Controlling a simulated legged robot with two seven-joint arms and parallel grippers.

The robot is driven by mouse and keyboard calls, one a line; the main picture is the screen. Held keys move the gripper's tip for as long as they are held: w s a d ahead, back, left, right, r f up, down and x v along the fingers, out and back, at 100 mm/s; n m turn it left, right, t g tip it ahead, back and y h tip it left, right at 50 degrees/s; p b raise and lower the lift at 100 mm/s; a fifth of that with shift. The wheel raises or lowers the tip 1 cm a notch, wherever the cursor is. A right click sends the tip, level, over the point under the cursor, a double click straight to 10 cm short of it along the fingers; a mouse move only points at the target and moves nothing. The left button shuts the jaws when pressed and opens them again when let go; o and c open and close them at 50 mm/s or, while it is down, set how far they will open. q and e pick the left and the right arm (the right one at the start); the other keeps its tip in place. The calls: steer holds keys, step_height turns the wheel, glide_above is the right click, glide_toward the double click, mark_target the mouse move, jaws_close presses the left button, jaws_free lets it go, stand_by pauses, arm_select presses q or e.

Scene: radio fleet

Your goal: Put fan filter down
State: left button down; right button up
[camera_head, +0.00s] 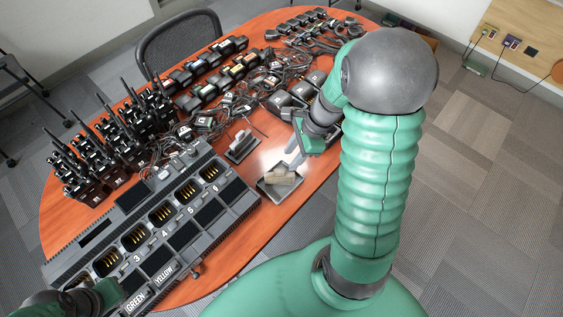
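No part is clearly recognisable as the fan filter. My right gripper (293,157) points down just above a small grey tray (264,190). A pale beige block (281,176) lies in that tray; I cannot tell whether the fingers touch it. The gripper's fingers are small and partly hidden by my own arm, so their opening does not show clearly. My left gripper is at the bottom left corner, over the front end of the charger rack (207,211); its fingertips are not visible.
The orange table (320,178) holds several upright radios (113,137), tangled cables, chargers and batteries (213,72). A second small tray (243,156) holds a light object. A dark chair (178,42) stands behind. Bare tabletop shows around the beige block's tray.

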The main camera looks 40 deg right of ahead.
arm_select(q)
steer(key=shift+a+f, duration=0.1)
steer(key=shift+a, duration=0.25)
arm_select(e)
steer(key=s+a+r+n+h, duration=0.1)
steer(key=a+n+h, duration=0.2)
steer(key=a+n, duration=1.3)
steer(key=shift+r+n, duration=0.3)
steer(key=shift+n, duration=3.7)
arm_select(q)
steer(key=shift+d, duration=0.3)
arm_select(e)
steer(key=shift+s+d, duration=0.1)
steer(key=shift+d, duration=0.15)
